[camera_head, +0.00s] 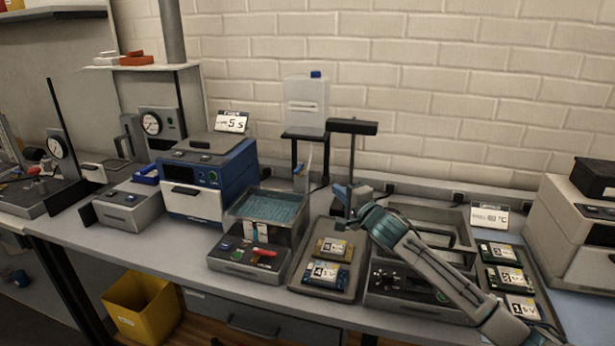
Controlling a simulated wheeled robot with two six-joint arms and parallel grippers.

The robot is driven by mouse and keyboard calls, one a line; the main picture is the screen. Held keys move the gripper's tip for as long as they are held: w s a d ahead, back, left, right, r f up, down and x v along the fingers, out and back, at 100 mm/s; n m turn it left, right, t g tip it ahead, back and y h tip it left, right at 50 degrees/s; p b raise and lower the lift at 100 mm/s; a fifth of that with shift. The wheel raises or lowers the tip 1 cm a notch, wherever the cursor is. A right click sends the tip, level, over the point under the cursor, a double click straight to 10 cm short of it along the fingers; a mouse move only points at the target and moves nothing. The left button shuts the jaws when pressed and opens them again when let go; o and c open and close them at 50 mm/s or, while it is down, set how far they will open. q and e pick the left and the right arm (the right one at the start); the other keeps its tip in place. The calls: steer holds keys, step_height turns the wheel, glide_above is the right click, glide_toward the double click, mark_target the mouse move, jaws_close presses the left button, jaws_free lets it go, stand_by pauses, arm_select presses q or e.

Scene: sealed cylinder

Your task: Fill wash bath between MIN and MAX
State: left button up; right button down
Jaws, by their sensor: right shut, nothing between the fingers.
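The wash bath (268,207) is a clear-walled tank with bluish liquid in it, set on a grey base at the middle of the bench. A small white and blue panel (256,231) shows on its front; I cannot read MIN or MAX marks or the exact level. The base carries a red lever (264,252) and a blue button. A white supply container (306,105) with a blue cap stands on a raised stand behind the bath, with a thin tube below it. My right gripper (340,190) is shut and empty, right of the bath. My left gripper is out of view.
A tray with two numbered boards (326,273) lies right of the bath. A grey device (400,290) sits under my right arm, with several more boards (510,279) beyond it. A blue and white machine (208,177) stands left. A yellow bin (141,306) is below the bench.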

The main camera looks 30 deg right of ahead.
steer(key=p, duration=0.4)
glide_toward(299, 169)
steer(key=w+d, duration=0.2)
steer(key=w, duration=0.3)
steer(key=shift+w+a+f, duration=0.35)
steer(key=shift+w, duration=0.35)
steer(key=shift+w, duration=0.1)
